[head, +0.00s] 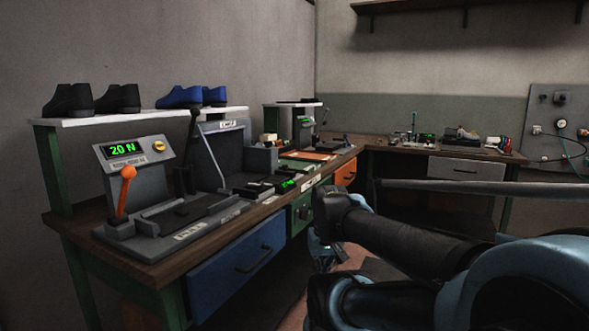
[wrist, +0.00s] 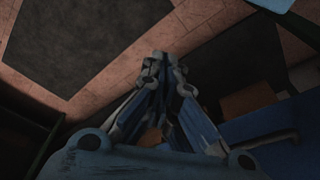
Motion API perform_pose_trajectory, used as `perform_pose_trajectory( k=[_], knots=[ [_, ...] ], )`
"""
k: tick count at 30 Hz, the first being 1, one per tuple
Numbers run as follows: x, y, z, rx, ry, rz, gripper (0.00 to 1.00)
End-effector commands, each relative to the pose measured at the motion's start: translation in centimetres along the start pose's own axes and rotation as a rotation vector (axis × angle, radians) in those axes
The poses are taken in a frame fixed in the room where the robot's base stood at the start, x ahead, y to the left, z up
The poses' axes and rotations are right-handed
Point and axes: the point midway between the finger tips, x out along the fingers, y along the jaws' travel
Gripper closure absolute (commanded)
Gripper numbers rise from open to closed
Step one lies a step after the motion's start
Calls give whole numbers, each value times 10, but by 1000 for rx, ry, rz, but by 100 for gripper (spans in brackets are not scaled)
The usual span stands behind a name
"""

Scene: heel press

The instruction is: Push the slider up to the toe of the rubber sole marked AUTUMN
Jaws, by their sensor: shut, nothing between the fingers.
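The near press (head: 130,170) stands on the bench at the left in the head view, with an orange-knobbed lever (head: 126,188) and a green display (head: 122,150) reading 20 N. A dark flat piece (head: 180,214) lies on its base; I cannot tell whether it is a sole or a slider. More dark parts (head: 255,188) lie further along the bench. No AUTUMN marking is legible. My gripper (head: 322,262) hangs low beside the bench front, partly hidden behind my arm. In the wrist view my gripper (wrist: 161,60) is shut and empty, above the floor.
The wooden bench (head: 225,232) runs back to the corner, with a blue drawer (head: 237,262) and a green drawer (head: 301,212) in front. Dark and blue shoes (head: 180,96) stand on a raised shelf. Dark mats (wrist: 88,42) lie on the tiled floor.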

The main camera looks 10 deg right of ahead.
Motion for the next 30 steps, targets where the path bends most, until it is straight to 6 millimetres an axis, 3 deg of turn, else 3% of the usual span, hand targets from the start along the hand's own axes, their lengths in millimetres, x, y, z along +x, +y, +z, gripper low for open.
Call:
perform_pose_trajectory(
  k=[3, 8, 18, 24, 30],
  knots=[
    [-4, -5, -3, 16, 6, -27, 100],
    [-17, -20, -35, 68, 22, -121, 100],
    [-50, -51, -140, 216, 92, -396, 100],
    [-66, -54, -208, 302, 149, -554, 100],
    [-80, -46, -278, 389, 216, -709, 100]
  ],
)
